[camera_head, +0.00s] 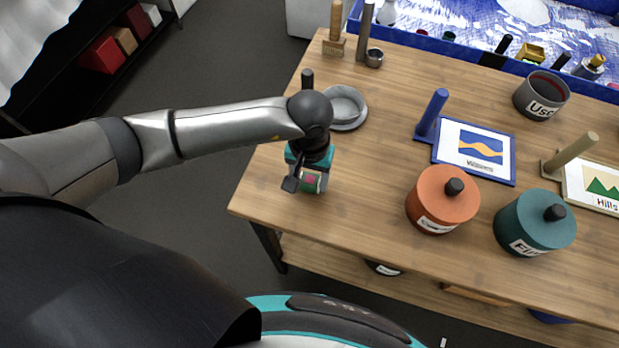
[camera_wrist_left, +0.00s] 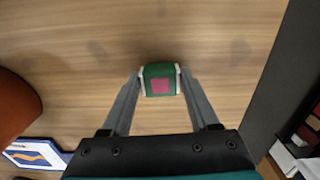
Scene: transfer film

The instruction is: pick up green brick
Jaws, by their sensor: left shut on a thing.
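The green brick (camera_wrist_left: 161,71) has a pink square on its upper face. It sits between the two fingertips of my left gripper (camera_wrist_left: 160,84) in the left wrist view, with a fingertip against each side. In the head view the brick (camera_head: 312,181) shows at the end of my left gripper (camera_head: 308,184), over the wooden table near its left front edge. The gripper is shut on the brick. I cannot tell whether the brick touches the tabletop. My right gripper is in neither view.
On the wooden table (camera_head: 375,200) stand an orange pot (camera_head: 428,205), a teal pot (camera_head: 533,228), a grey bowl (camera_head: 344,106), a grey pot (camera_head: 541,97) and a blue-framed picture (camera_head: 474,152). A blue tray (camera_head: 480,60) lies along the back. The tabletop's near left corner is mostly free.

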